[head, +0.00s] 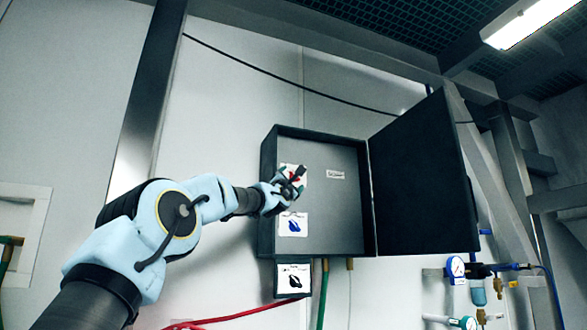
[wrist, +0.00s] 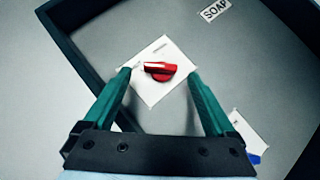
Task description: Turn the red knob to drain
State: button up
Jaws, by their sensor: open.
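The red knob (wrist: 160,70) sits on a white label plate (wrist: 158,96) on the back panel of an open box. In the wrist view its handle lies nearly level, with a pale mark at its left end. The label's words are too small to read. My gripper (wrist: 158,76) is open, its green fingers on either side of the plate's lower part, with the knob between and just beyond the fingertips. I cannot tell whether a finger touches the plate. In the head view my gripper (head: 297,176) partly covers the red knob (head: 292,176).
The dark box (head: 325,140) has its door (head: 420,180) swung open to the right. A blue knob (head: 293,226) is below the red one, and a black knob (head: 294,281) is on a plate under the box. A SOAP label (wrist: 215,10) is at upper right in the wrist view. Gauges (head: 456,267) and hoses are at lower right.

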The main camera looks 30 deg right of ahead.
aim_at(293, 175)
jog(key=p+x, duration=0.2)
jog(key=x, duration=0.1)
dwell(0.4)
jog(key=c, duration=1.4)
jog(key=shift+m, duration=0.3)
jog(key=shift+r+m+g, duration=0.15)
jog(key=shift+m+g, duration=1)
jog(key=shift+m, duration=0.2)
jog(key=shift+r+m+g, duration=0.15)
jog(key=shift+m+g, duration=1)
jog(key=shift+m, duration=0.2)
jog(key=shift+a+m+g, duration=0.1)
jog(key=shift+m+g, duration=0.2)
jog(key=shift+m, duration=0.1)
